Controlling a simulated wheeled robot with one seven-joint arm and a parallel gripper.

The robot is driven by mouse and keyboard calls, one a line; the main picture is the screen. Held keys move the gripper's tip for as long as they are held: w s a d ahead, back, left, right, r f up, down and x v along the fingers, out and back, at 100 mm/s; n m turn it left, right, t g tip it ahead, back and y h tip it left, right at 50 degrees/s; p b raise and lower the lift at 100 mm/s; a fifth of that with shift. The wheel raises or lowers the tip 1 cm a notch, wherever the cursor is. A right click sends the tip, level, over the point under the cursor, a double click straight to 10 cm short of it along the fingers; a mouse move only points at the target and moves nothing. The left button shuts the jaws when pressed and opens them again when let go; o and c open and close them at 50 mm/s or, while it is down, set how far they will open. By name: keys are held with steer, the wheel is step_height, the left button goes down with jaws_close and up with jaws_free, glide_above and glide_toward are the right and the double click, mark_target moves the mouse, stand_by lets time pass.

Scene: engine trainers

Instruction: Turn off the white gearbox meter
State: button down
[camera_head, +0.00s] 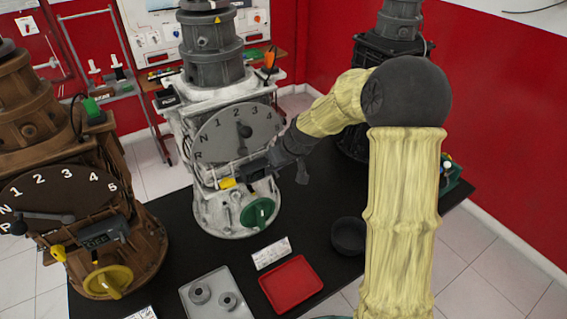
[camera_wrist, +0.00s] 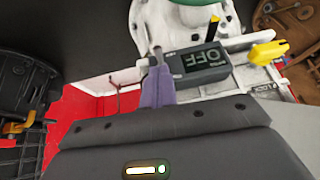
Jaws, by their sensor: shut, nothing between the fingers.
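The white gearbox (camera_head: 240,95) stands on the black table in the middle of the head view. Its dark meter (camera_head: 254,172) sits low on its front; a yellow knob (camera_head: 227,183) is at the left end. In the wrist view the meter (camera_wrist: 196,62) shows upside down, and its display reads OFF. The yellow knob (camera_wrist: 268,52) is to its right there. My gripper (camera_wrist: 156,52) is shut and empty, its fingertips beside the meter's left end in the wrist view. I cannot tell whether they touch it. In the head view my wrist partly covers the meter's right end.
A brown gearbox (camera_head: 50,150) with its own meter (camera_head: 103,233) stands at the left, and a black gearbox (camera_head: 395,40) at the back right. A green handwheel (camera_head: 258,212) is below the white gearbox's meter. A red tray (camera_head: 291,284) and grey tray (camera_head: 218,299) lie in front.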

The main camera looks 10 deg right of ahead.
steer(key=s+d+f+v, duration=0.1)
steer(key=s+v, duration=0.1)
steer(key=v, duration=1.1)
steer(key=shift+d, duration=0.2)
steer(key=s+d+f+m+g+h, duration=0.1)
steer(key=s+f, duration=0.3)
steer(key=s, duration=0.5)
steer(key=s+d+f+m+g+h, duration=0.1)
steer(key=s+f+m, duration=0.3)
steer(key=s, duration=0.5)
steer(key=shift+s+d+f+h, duration=0.25)
steer(key=shift+d+f+h, duration=0.3)
steer(key=shift+f, duration=0.25)
